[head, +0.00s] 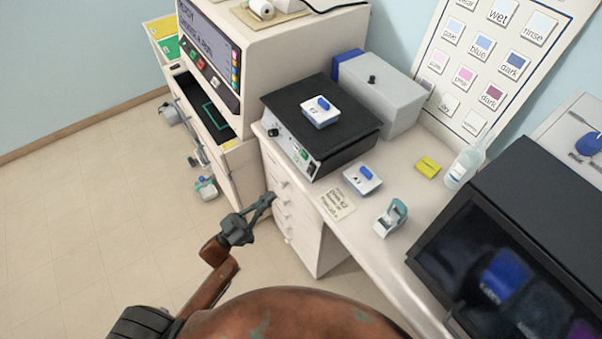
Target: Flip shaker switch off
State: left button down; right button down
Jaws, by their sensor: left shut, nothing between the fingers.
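The shaker (335,105) is a low box with a black top and a pale front panel, standing on the white bench. Its panel carries a black knob (274,132), a small green part (304,155) and a dark switch (311,168) near the right end. The switch is too small to tell its position. A white, blue-topped block (320,110) sits on the shaker. My left gripper (271,197) is shut and empty, in front of the bench drawers, below and left of the switch and apart from it. My right gripper is out of view.
A second blue-topped block (362,179), a paper note (336,203), a teal-and-white dispenser (391,218), a yellow block (427,167) and a bottle (465,165) stand on the bench. A grey box (385,95) is behind the shaker. The left floor is mostly clear.

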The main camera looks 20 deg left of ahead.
aim_at(310, 169)
pick_arm(q)
jog(key=f+x, duration=0.1)
jog(key=x, duration=0.7)
jog(key=w+d+f+x, duration=0.1)
jog(key=x, duration=0.3)
jog(key=shift+w+d+f, duration=0.1)
jog(key=shift+w+d, duration=0.05)
jog(key=shift+w, duration=0.2)
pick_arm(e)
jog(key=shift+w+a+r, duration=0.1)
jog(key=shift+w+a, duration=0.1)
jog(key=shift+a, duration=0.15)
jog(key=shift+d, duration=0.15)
